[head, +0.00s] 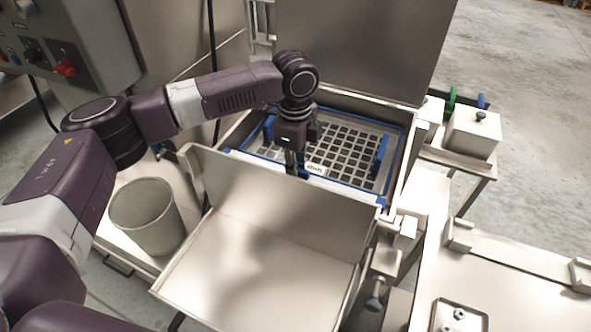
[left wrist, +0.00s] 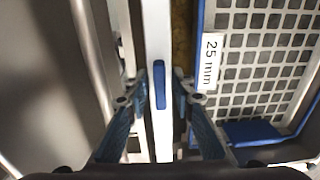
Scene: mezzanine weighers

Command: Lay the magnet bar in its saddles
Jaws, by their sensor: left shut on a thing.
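My left gripper (head: 293,165) reaches down over the front edge of an open metal housing (head: 400,165). In the left wrist view, the left gripper (left wrist: 160,85) is shut on a long pale bar (left wrist: 157,30) with a blue strip, apparently the magnet bar. In the head view the bar (head: 340,190) runs along the front of the screen, partly hidden by the gripper. I cannot tell whether it rests on anything. Two metal brackets, perhaps the saddles, stand on the right bench: a left one (head: 460,235) and a right one (head: 582,273). My right gripper is not in view.
A grid screen (head: 345,145) labelled "25 mm" lies in the housing, with blue edging and blue upright pieces. A raised lid (head: 365,45) stands behind it and a tilted metal panel (head: 255,255) in front. A grey bucket (head: 147,215) stands left. A small tray (head: 458,318) lies right.

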